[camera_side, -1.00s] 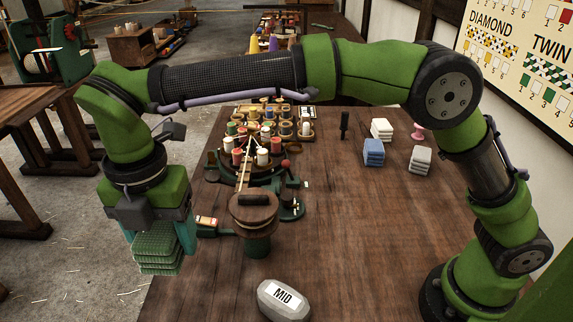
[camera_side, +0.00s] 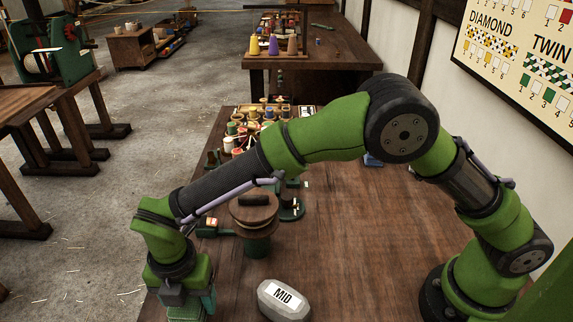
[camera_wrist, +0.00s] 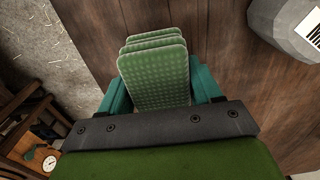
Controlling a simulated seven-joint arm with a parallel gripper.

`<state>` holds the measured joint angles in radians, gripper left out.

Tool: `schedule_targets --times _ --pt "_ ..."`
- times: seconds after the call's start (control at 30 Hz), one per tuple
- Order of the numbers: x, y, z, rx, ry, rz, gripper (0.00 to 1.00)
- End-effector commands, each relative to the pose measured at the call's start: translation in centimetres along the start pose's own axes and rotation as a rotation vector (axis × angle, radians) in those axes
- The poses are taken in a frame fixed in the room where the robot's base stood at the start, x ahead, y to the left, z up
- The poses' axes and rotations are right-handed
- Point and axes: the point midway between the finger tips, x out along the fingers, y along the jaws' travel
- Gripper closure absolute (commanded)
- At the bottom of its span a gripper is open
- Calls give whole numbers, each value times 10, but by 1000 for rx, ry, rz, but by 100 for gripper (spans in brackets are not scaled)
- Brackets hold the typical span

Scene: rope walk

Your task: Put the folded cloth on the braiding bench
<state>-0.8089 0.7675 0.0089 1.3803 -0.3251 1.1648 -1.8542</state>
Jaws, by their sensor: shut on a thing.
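The folded cloth (camera_wrist: 155,75) is green, dotted and stacked in layers in the wrist view. My gripper (camera_wrist: 160,88) is shut on it, with a teal finger on either side. In the side view my gripper (camera_side: 190,306) is low at the bottom left, near the left edge of the brown wooden bench (camera_side: 350,245), and hides most of the cloth. In the wrist view bench planks (camera_wrist: 235,55) lie behind the cloth. I cannot tell whether the cloth touches the bench.
A grey weight marked MID (camera_side: 284,300) sits right of my gripper. A round wooden-topped stand (camera_side: 254,208) and several bobbins (camera_side: 240,135) are farther back. My arm hides most of a blue stack (camera_side: 372,160). The bench's right side is mostly clear.

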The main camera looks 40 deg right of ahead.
Motion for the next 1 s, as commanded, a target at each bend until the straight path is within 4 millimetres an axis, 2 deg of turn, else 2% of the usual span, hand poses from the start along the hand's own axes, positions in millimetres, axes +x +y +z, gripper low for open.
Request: schedule_targets --times 0.3,0.63,0.67,0.7,0.83,1.0 --pt "37 0 0 -1 -1 -2 68" --pt "40 0 0 -1 0 0 68" --pt "40 0 0 -1 0 -1 35" --pt "40 0 0 -1 0 0 29" --pt "40 0 0 -1 -1 0 11" --pt "39 0 0 -1 -1 0 11"
